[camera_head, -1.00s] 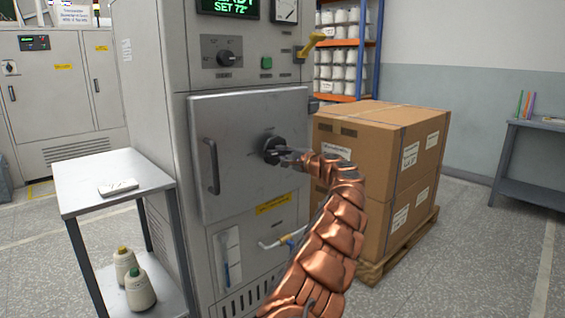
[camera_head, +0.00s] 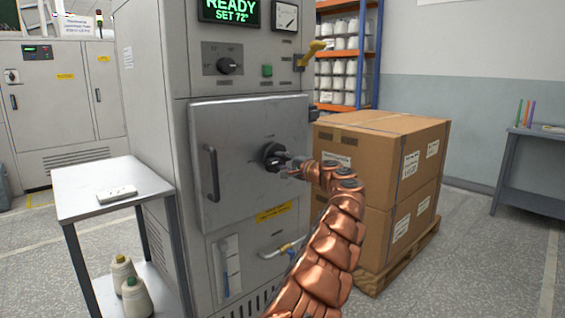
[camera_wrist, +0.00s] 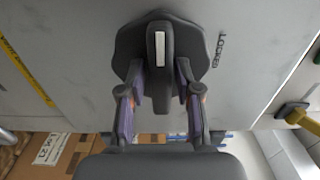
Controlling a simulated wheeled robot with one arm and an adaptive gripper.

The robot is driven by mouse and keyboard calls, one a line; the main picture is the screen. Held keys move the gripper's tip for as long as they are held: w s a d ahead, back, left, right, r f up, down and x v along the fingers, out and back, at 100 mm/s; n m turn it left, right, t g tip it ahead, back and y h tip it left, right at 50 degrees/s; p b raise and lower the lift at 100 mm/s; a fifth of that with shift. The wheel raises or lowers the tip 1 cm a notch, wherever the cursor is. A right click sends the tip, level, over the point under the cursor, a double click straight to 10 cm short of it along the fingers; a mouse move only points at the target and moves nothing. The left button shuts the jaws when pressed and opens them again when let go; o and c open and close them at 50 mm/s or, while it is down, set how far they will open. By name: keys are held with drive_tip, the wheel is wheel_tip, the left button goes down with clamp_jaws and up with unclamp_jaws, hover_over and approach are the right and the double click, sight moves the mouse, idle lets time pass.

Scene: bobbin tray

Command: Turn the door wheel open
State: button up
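The door wheel (camera_head: 274,156) is a dark round knob with a raised grip bar, on the grey metal door (camera_head: 235,130) of the cabinet. In the wrist view the wheel (camera_wrist: 128,42) shows its bar (camera_wrist: 160,85) with a white mark, pointing away from my gripper's palm. The word LOCKED (camera_wrist: 218,50) is printed on the door beside it. My gripper (camera_head: 288,161) is at the wheel. In the wrist view my gripper's fingers (camera_wrist: 160,95) straddle the bar, one on each side, with narrow gaps visible. The fingertips are partly hidden against the wheel. The door looks closed.
A stack of cardboard boxes (camera_head: 375,165) on a pallet stands close to the right of my arm. A metal side table (camera_head: 100,185) stands left of the cabinet. Open floor lies farther right.

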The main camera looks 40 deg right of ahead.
sight(282, 160)
drive_tip(key=shift+o, duration=1)
drive_tip(key=shift+s, duration=0.2)
drive_tip(key=shift+s+d+r, duration=0.1)
drive_tip(key=shift+s+r, duration=0.15)
drive_tip(key=shift+s, duration=0.6)
drive_tip(key=shift+s+f, duration=0.2)
drive_tip(key=shift+s, duration=0.35)
drive_tip(key=shift+s+r, duration=0.1)
drive_tip(key=shift+s, duration=0.6)
drive_tip(key=s, duration=0.7)
drive_tip(key=shift+s+a, duration=0.2)
drive_tip(key=shift+s, duration=0.05)
